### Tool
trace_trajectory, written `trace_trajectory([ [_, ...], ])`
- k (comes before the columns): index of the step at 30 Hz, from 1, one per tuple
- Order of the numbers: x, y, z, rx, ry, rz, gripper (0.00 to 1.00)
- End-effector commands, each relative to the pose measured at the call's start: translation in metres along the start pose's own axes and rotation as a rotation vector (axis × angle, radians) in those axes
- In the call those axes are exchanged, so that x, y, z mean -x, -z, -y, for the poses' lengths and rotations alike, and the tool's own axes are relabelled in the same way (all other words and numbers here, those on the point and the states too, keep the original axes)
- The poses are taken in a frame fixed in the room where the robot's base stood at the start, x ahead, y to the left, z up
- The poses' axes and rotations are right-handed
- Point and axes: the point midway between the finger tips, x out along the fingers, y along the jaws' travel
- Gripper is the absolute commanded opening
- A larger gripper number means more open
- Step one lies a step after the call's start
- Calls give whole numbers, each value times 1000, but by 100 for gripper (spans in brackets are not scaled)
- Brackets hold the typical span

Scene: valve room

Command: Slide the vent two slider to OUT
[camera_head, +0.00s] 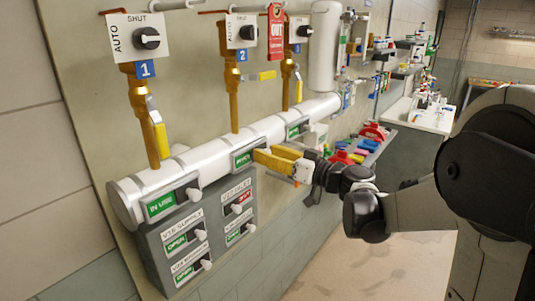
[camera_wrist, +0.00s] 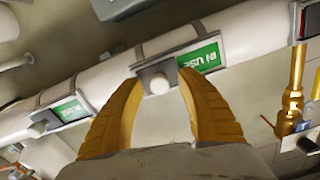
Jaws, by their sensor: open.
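The vent two slider (camera_head: 243,160) is the middle one of three on the white pipe. Its green label shows in the head view, and its knob is hidden behind my gripper (camera_head: 264,155). My gripper's yellow fingers (camera_wrist: 158,88) are open, one on each side of the knob. I cannot tell whether either finger touches it.
Neighbouring sliders (camera_head: 160,205) and (camera_head: 297,131) also show green. A lower panel (camera_head: 157,262) carries several supply sliders. Brass valves with yellow handles (camera_head: 137,100) rise above the pipe. A red OUT tag (camera_head: 277,35) hangs above. A tray of coloured items (camera_head: 365,140) lies behind.

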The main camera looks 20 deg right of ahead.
Motion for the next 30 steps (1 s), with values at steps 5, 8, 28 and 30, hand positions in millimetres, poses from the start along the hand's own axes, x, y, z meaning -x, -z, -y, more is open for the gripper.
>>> trace_trajectory([
  [5,0,0,0,0,0,0,43],
  [8,0,0,0,0,0,0,13],
  [28,0,-12,60,0,1,0,0],
  [30,0,-12,64,0,1,0,0],
])
